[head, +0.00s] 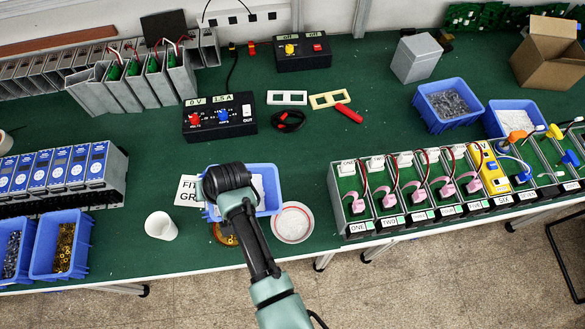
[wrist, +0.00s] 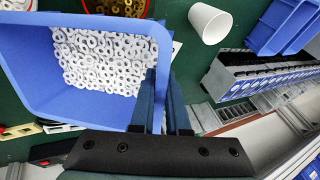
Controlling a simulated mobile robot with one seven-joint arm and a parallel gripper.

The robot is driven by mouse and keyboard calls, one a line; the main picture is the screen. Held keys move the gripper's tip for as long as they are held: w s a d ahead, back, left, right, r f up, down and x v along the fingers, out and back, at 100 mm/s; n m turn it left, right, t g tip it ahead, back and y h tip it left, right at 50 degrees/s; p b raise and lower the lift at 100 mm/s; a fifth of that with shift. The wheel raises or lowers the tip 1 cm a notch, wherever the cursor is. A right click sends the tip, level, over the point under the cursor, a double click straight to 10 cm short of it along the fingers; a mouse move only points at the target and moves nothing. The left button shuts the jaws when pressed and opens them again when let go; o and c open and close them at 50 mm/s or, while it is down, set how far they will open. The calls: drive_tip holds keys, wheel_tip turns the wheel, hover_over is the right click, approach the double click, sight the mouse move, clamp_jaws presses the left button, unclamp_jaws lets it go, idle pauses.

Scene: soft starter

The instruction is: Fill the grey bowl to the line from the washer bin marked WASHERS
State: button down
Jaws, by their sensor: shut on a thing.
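A blue bin (head: 270,183) holds pale washers (wrist: 105,62), partly hidden behind my arm in the head view. Its wall (wrist: 30,75) fills the left of the wrist view. My gripper (wrist: 163,100) is shut on the bin's wall, one finger inside and one outside. I cannot tell whether the bin is raised, and no WASHERS marking shows. A pale grey bowl (head: 292,222) with a red line stands just right of the bin near the front edge. Its inside looks pale; its fill is unclear. Its edge shows in the wrist view (wrist: 14,5).
A bowl of brass-coloured pieces (head: 222,238) sits partly under my arm. A white cup (head: 160,226) and a partly covered printed card (head: 187,190) are left. Blue bins (head: 60,246) stand far left. A rack of modules (head: 440,190) stands right.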

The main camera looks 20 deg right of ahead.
drive_tip(key=shift+s+d+r+y, duration=0.3)
drive_tip(key=shift+r, duration=0.1)
idle(0.3)
drive_tip(key=shift+s+d+r+t+y+b, duration=0.3)
drive_tip(key=shift+s+d+t+y, duration=0.3)
drive_tip(key=shift+s+d+t, duration=0.1)
idle(1.7)
drive_tip(key=shift+s+d+r+t+y+b, duration=0.25)
drive_tip(key=shift+s+d+r+t, duration=0.1)
drive_tip(key=shift+r, duration=0.15)
drive_tip(key=shift+s+d+r+t+y+b, duration=0.25)
drive_tip(key=shift+d+r+t, duration=0.1)
drive_tip(key=shift+r, duration=0.15)
idle(1.5)
drive_tip(key=shift+s+d+t+y+b, duration=0.5)
drive_tip(key=shift+s+d+b, duration=0.1)
drive_tip(key=shift+b, duration=0.7)
idle(1.0)
